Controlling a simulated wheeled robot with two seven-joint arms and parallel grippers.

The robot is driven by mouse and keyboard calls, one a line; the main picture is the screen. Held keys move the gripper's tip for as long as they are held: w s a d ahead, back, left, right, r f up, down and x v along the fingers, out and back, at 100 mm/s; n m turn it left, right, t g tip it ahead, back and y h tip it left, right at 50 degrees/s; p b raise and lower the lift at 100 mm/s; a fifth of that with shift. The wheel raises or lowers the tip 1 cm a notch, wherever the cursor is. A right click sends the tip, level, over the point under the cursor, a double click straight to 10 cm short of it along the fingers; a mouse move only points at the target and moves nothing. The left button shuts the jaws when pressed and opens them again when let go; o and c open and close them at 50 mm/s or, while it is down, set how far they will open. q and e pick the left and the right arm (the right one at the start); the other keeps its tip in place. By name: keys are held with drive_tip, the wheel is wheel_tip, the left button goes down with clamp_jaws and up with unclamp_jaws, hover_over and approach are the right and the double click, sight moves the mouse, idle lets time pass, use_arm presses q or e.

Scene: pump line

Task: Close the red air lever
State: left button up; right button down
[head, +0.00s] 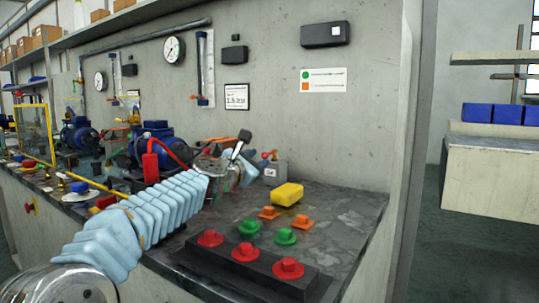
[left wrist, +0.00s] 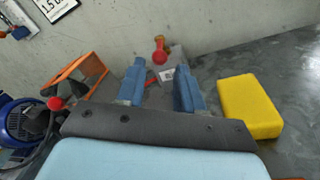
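A red lever (head: 268,155) stands on a small grey block (head: 281,170) with a white label, on the bench close to the wall. In the left wrist view the lever (left wrist: 160,48) points up toward the wall, just beyond my fingertips. A small red part shows between the fingers, mostly hidden. My left gripper (left wrist: 160,67) is open, its two blue fingers apart on either side of the labelled block, and nothing is seen gripped. In the head view my left gripper (head: 246,158) is just left of the block; contact cannot be told. My right gripper is not in view.
A yellow block (head: 287,193) lies right of the gripper. Orange, green and red knobs (head: 288,267) stand at the front, some on a dark strip. A blue pump (head: 152,140) is to the left, and an orange frame (left wrist: 80,72) is beside the left finger. The bench at right is clear.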

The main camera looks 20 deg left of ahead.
sight(268, 155)
use_arm(q)
drive_tip(key=w+p, duration=0.1)
drive_tip(key=w, duration=0.5)
drive_tip(key=shift+w+r+p, duration=0.1)
drive_tip(key=shift+w+p, duration=0.2)
drive_tip(key=shift+w, duration=0.75)
clamp_jaws()
